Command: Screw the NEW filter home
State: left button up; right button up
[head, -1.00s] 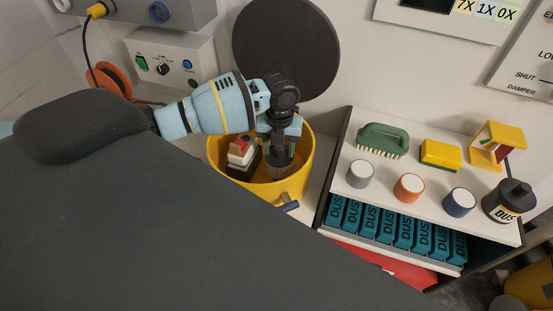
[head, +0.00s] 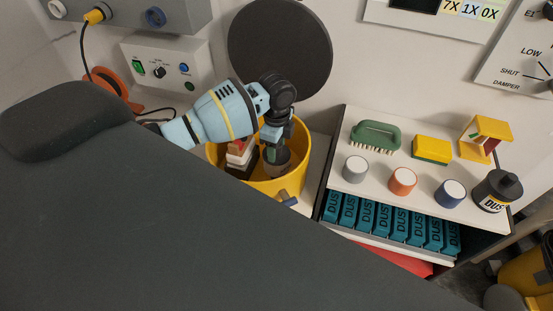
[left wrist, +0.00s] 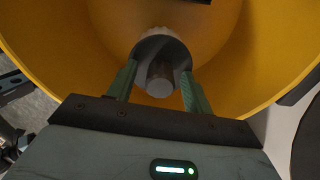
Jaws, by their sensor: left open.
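My left gripper (head: 277,148) points down into the yellow drum (head: 312,160). In the left wrist view its two green fingers (left wrist: 159,75) are open, one on each side of a dark round filter (left wrist: 160,47) with a paler ribbed rim. A grey cylinder end (left wrist: 160,82) shows between the fingers. In the head view the filter (head: 276,162) sits low inside the drum, partly hidden by the gripper. I cannot tell whether the fingers touch it, or how far it is screwed in. My right gripper is not in view.
A stacked red, white and black object (head: 240,155) stands left of the gripper at the drum. At right, a shelf (head: 345,195) holds a brush, sponge, three round-topped pots, a bottle (head: 497,190) and teal boxes.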

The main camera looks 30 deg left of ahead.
pick_arm(q)
jog(key=n, duration=1)
jog(key=shift+c, duration=0.4)
jog(key=c, duration=1)
jog(key=m, duration=0.4)
jog(key=o, duration=1.1)
jog(key=shift+o, duration=0.2)
